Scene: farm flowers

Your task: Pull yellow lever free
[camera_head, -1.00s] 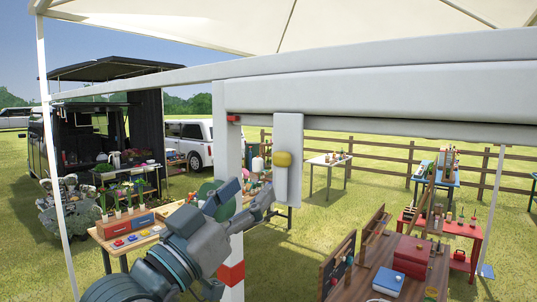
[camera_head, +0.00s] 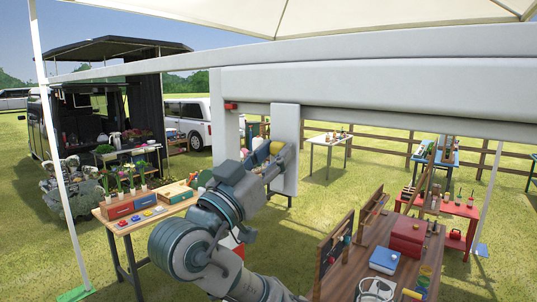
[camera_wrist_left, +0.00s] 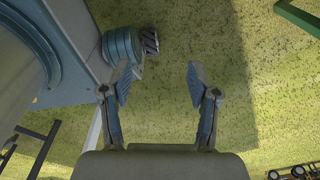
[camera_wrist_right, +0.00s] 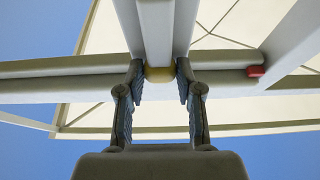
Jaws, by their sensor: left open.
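The yellow lever (camera_head: 277,147) is a rounded knob on a white upright panel (camera_head: 285,120) hanging from a thick white beam. My right gripper (camera_head: 281,158) is up at the lever, partly covering it. In the right wrist view the lever (camera_wrist_right: 160,74) sits between the two fingers of my right gripper (camera_wrist_right: 160,80), whose tips are drawn in against its sides. My left gripper (camera_wrist_left: 158,85) is open and empty over grass, seen only in the left wrist view.
A red block (camera_head: 231,106) is on the white frame left of the panel. A brown table (camera_head: 390,250) with red and blue boxes stands at the lower right. A wooden table (camera_head: 150,218) with flower boxes stands at the left.

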